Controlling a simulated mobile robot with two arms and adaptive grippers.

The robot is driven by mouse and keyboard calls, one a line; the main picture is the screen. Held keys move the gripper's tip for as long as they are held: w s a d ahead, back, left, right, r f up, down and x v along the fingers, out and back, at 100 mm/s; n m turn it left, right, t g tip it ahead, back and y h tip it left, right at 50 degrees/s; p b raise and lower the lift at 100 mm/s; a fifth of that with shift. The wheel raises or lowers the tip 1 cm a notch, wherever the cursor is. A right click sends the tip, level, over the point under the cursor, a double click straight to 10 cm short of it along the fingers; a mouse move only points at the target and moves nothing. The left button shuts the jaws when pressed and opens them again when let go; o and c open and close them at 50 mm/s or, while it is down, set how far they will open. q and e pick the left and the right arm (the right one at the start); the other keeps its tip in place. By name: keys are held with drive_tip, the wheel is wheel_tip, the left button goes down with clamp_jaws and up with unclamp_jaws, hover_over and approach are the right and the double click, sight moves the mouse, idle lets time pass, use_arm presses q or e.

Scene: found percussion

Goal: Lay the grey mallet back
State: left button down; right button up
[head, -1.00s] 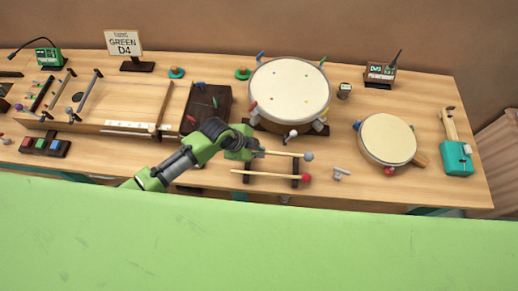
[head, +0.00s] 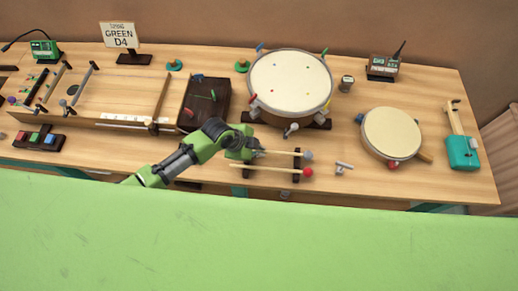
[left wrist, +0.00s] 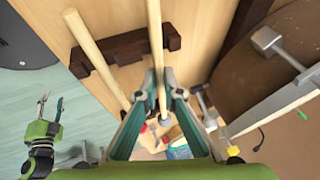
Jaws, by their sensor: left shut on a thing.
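The grey mallet has a light wooden handle and a round grey head (head: 307,155). My left gripper (head: 256,153) is shut on its handle. In the left wrist view, the left gripper's fingers (left wrist: 154,92) pinch the handle (left wrist: 154,30), which crosses over a dark notched rack bar (left wrist: 128,47). I cannot tell whether it touches the notch. The rack (head: 296,166) also carries the red mallet (head: 270,168), which lies nearly parallel on the near side. My right gripper (left wrist: 50,104) shows at the left wrist view's lower left, its fingers apart and empty.
A large drum (head: 290,82) stands behind the rack. A small grey T-shaped piece (head: 343,166) lies to its right, before a round hand drum (head: 391,134). A dark box (head: 203,102) is at the left. The table's front edge is close to the rack.

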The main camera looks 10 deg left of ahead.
use_arm(q)
drive_tip(key=shift+f, duration=0.15)
drive_tip(key=c, duration=2.1)
unclamp_jaws()
drive_tip(key=v, duration=1.2)
drive_tip(key=shift+s, duration=0.15)
